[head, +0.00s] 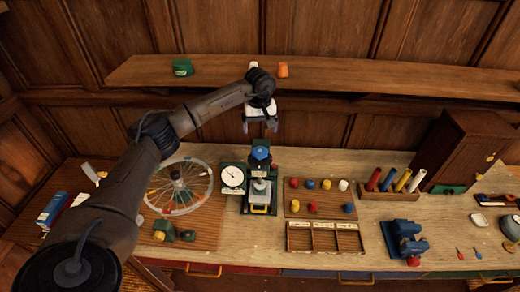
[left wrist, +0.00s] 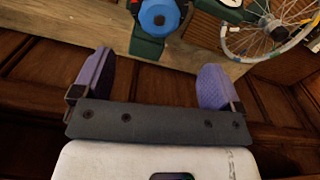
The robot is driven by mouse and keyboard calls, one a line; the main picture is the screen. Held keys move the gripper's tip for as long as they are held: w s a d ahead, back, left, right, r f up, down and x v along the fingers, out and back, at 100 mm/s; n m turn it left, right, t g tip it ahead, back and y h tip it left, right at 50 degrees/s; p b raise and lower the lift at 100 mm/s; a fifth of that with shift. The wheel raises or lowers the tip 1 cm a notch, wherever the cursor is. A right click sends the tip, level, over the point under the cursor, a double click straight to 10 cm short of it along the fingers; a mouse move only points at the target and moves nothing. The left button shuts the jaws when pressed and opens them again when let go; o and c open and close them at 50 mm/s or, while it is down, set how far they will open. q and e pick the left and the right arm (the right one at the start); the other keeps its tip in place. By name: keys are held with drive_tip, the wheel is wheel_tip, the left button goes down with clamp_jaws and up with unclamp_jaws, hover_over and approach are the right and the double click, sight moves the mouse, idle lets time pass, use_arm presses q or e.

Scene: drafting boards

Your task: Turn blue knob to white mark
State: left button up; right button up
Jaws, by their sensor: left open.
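The blue knob (head: 260,153) tops a dark green press-like device (head: 259,208) standing on the bench. In the left wrist view the knob (left wrist: 158,17) is a round blue cap with a darker centre, at the top edge of the picture. I cannot make out a white mark for certain in either view. My left gripper (head: 259,127) is open and empty, above and behind the knob, apart from it. In the left wrist view its two purple fingers (left wrist: 157,66) stand wide apart, with the knob beyond the gap between them. My right gripper is not in view.
A white dial gauge (head: 232,177) stands left of the knob, with a spoked wheel (head: 179,187) further left. A board with coloured knobs (head: 294,209) and a blue vise (head: 405,240) are to the right. A wooden shelf (head: 340,78) runs along the wall behind.

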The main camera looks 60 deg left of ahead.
sight(260, 152)
use_arm(q)
wheel_tip(260, 152, down, 11)
drive_tip(key=shift+r+p, duration=0.1)
drive_tip(key=shift+p, duration=0.8)
drive_tip(key=shift+c, duration=0.3)
drive_tip(key=c, duration=0.9)
